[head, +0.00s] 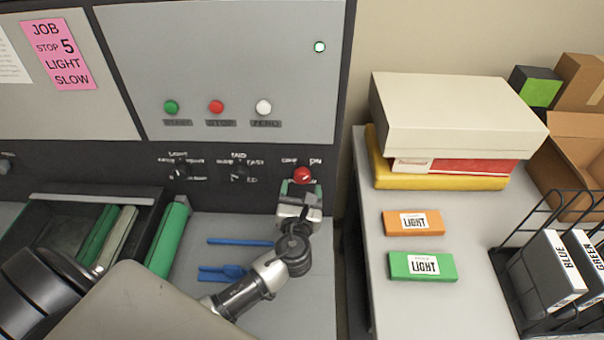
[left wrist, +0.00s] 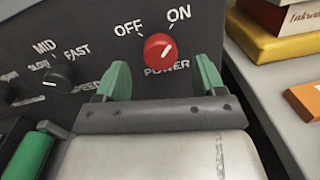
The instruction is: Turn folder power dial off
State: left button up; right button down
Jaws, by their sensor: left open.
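The folder power dial (head: 302,174) is a round red knob on the dark panel strip, at the right end of the machine. In the left wrist view the red dial (left wrist: 160,48) sits above the word POWER, with OFF at its upper left and ON at its upper right. Its white mark points up and right, toward ON. My left gripper (head: 301,189) is open just in front of the dial. In the left wrist view its two green fingertips (left wrist: 162,76) stand left and right of the dial, apart from it. My right gripper is not in view.
A black speed knob (left wrist: 58,76) is left of the power dial. Green, red and white buttons (head: 216,107) are on the panel above. A green roll (head: 168,240) and blue tools (head: 222,272) lie below. A side table (head: 376,292) holds boxes and LIGHT packs.

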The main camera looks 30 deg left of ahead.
aim_at(302, 179)
pick_arm(q)
jog(key=x, duration=0.4)
jog(key=shift+f+p, duration=0.1)
jog(key=shift+p, duration=0.2)
jog(key=shift+w, duration=0.15)
jog(key=shift+a, duration=0.1)
jog(key=shift+c, duration=0.6)
jog(key=c, duration=0.8)
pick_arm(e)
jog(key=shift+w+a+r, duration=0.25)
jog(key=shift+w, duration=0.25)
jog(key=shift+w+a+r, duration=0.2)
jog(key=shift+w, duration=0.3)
